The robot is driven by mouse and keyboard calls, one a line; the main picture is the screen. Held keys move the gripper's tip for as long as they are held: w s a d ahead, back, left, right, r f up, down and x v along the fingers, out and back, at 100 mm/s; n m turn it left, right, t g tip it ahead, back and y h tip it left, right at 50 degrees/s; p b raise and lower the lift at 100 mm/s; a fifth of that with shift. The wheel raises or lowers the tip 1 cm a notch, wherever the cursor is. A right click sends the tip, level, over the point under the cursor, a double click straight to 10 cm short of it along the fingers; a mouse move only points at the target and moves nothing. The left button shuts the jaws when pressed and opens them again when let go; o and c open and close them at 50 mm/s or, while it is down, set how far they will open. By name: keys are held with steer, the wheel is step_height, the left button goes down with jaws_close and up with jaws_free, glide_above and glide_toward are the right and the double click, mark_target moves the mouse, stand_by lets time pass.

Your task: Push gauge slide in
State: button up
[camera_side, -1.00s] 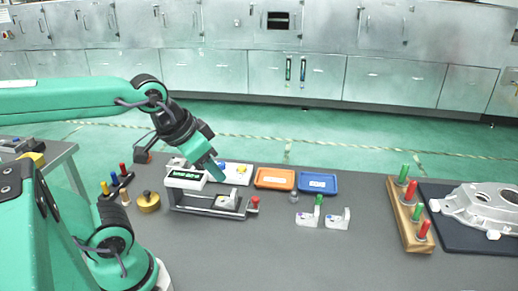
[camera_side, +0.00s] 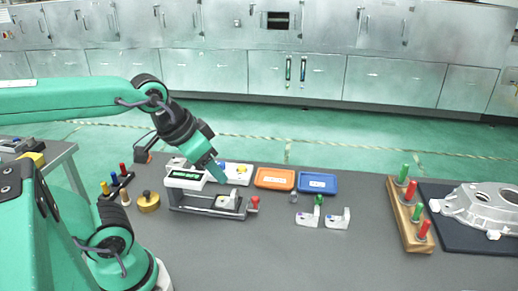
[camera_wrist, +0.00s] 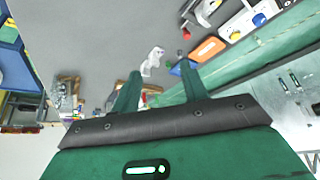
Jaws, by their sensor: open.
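The gauge has a white box with a lit green display (camera_side: 186,178) and a dark rail (camera_side: 205,211) running to the right. A white block (camera_side: 227,201) sits on the rail, and a red knob (camera_side: 254,203) is at the rail's right end. My gripper (camera_side: 220,179) points down and right, and in the side view its tip overlaps the space just above the white block. I cannot tell its depth there. In the wrist view my gripper (camera_wrist: 160,70) has two green fingers spread apart with nothing between them. The red knob (camera_wrist: 187,33) seems to show near the top there.
An orange tray (camera_side: 274,179) and a blue tray (camera_side: 317,183) lie behind and right of the gauge. White brackets (camera_side: 337,219) stand in the middle. A wooden peg rack (camera_side: 408,215) and a casting (camera_side: 483,207) are at right. The front of the table is clear.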

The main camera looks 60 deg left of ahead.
steer(key=w, duration=0.1)
steer(key=n+g, duration=0.6)
glide_above(255, 198)
step_height(255, 198, down, 12)
steer(key=shift+f, duration=0.2)
steer(key=shift+f, duration=3.9)
jaws_close()
